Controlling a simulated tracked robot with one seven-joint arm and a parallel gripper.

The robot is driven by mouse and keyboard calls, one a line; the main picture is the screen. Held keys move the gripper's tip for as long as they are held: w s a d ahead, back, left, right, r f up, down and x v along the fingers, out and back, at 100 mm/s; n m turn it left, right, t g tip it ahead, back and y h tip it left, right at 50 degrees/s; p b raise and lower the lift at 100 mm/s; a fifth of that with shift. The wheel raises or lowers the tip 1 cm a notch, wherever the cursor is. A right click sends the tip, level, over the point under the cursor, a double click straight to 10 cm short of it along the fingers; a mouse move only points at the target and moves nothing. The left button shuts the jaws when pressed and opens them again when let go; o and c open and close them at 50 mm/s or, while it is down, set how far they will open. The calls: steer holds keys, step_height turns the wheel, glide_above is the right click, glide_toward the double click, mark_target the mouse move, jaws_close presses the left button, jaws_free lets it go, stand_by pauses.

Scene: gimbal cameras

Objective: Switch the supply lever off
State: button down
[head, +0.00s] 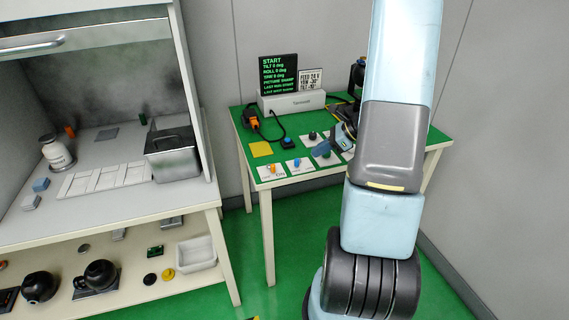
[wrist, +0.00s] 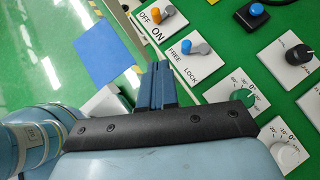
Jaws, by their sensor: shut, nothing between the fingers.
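The supply lever seems to be the orange-tipped lever (wrist: 168,11) on a white plate marked OFF and ON, at the top of the wrist view. It also shows on the green table in the head view (head: 270,168). I cannot tell for sure which mark it points to. Beside it is a blue-tipped lever (wrist: 186,46) on a plate marked FREE and LOCK. My gripper (wrist: 157,68) is shut and empty, its blue fingers together, near the FREE/LOCK plate and apart from the orange lever. In the head view my gripper (head: 325,149) is over the table's controls, partly hidden.
A green dial (wrist: 244,96), a white dial (wrist: 288,152), a black knob (wrist: 299,54) and a blue button (wrist: 257,10) are close by. A black screen (head: 278,75) reading START stands at the table's back. A yellow square (head: 260,149) lies left. A bench with a hood stands further left.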

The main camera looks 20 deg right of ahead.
steer(key=x, duration=1)
steer(key=shift+a, duration=0.1)
steer(key=shift+w+a, duration=0.4)
steer(key=shift+a, duration=0.2)
steer(key=shift+w+a, duration=0.45)
steer(key=shift+a, duration=0.2)
steer(key=shift+w+a, duration=0.25)
steer(key=shift+a, duration=0.15)
